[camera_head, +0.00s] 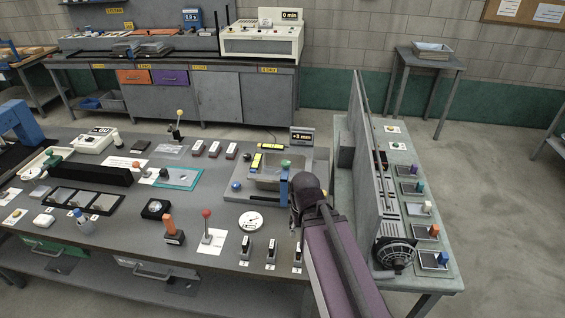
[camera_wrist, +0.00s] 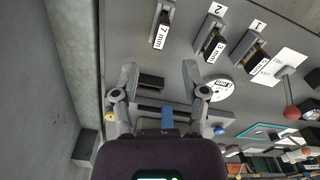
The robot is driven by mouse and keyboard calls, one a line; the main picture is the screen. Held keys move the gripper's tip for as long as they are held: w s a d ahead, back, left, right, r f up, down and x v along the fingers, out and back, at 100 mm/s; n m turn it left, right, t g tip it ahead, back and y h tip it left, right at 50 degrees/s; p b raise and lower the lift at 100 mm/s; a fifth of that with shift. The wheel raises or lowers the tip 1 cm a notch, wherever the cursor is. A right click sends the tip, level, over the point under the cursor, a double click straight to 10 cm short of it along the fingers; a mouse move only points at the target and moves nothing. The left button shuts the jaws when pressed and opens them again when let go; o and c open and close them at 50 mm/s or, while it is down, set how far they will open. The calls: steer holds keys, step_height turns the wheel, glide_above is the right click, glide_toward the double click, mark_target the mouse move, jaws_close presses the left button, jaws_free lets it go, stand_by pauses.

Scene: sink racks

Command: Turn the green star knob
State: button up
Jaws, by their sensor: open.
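A small green knob (camera_head: 286,163) shows at the right rim of the sink unit (camera_head: 258,200) in the head view, just above a blue upright part (camera_head: 284,184). Its star shape is too small to make out. My gripper (camera_wrist: 160,68) is open and empty, with its fingers spread above the bench top. In the head view my dark wrist is just to the lower right of the sink unit and hides the fingers. In the wrist view a blue part (camera_wrist: 168,118) shows between the finger bases; I cannot make out the green knob there.
Labelled clips (camera_head: 246,246) stand along the front bench edge. A red-ball lever (camera_head: 207,213) and a round white dial (camera_head: 250,222) are left of my arm. A tall grey panel (camera_head: 367,165) stands close on the right. A display (camera_head: 302,137) is behind the sink.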

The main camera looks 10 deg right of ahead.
steer(key=shift+d, duration=0.3)
steer(key=o, duration=0.4)
steer(key=shift+d, duration=0.1)
steer(key=w+f+n+t+h+b, duration=0.3)
steer(key=w+n+h+b, duration=0.6)
steer(key=w+n, duration=0.35)
steer(key=w+a+r+n+t+h+b, duration=0.2)
steer(key=w+a+n, duration=0.1)
steer(key=n, duration=0.1)
steer(key=w+a+r+n+t+h+b, duration=0.1)
steer(key=w+a+n+t+h+b, duration=0.1)
steer(key=w+a+n, duration=0.1)
steer(key=w+a+r+n+t+h+b, duration=0.2)
steer(key=w+a+n+b, duration=0.1)
steer(key=a+n, duration=0.1)
steer(key=shift+w+a+r+n, duration=0.1)
steer(key=shift+a+r+n, duration=0.1)
steer(key=shift+a, duration=0.2)
steer(key=shift+w+a+r+n, duration=0.1)
steer(key=shift+a+n, duration=0.05)
steer(key=shift+a, duration=0.2)
steer(key=shift+d, duration=0.1)
